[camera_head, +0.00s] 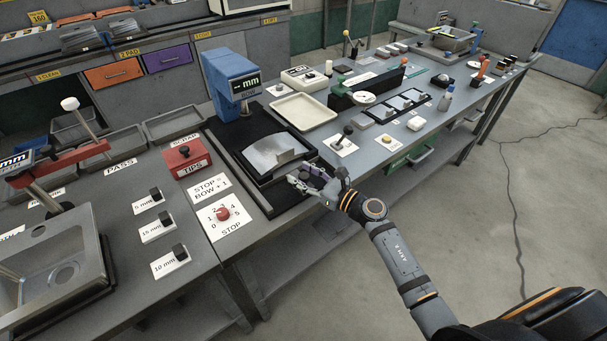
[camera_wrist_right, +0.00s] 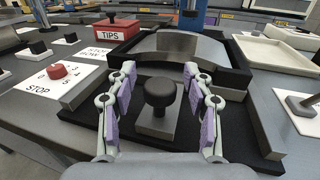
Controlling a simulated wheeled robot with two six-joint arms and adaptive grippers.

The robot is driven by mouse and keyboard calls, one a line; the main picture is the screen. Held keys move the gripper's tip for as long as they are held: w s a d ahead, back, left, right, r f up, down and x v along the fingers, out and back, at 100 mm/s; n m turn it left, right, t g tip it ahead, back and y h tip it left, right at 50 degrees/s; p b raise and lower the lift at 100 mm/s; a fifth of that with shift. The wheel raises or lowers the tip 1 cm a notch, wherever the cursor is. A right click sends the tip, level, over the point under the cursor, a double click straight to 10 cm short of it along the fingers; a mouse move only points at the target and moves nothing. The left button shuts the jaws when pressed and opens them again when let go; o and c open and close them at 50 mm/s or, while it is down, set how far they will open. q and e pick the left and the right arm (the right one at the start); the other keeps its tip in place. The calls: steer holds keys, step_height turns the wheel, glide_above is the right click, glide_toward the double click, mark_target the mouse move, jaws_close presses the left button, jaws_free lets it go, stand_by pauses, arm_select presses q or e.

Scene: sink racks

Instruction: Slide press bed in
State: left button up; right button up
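The press has a blue head (camera_head: 230,75) with an "mm" display over a black base (camera_head: 225,135). Its bed (camera_head: 278,152) carries a curved grey metal sheet and sticks out from under the head toward the table's front edge; the bed also shows in the right wrist view (camera_wrist_right: 240,75). A round black knob (camera_wrist_right: 160,92) stands on a grey block at the bed's front. My right gripper (camera_head: 306,178) is at that front end, its purple-padded fingers (camera_wrist_right: 160,75) open on either side of the knob, with gaps showing. My left gripper is not in view.
A red TIPS box (camera_head: 187,157) and a STOP dial (camera_head: 222,214) are left of the bed. The floor in front of the table is clear.

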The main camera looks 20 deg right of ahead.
jaws_close()
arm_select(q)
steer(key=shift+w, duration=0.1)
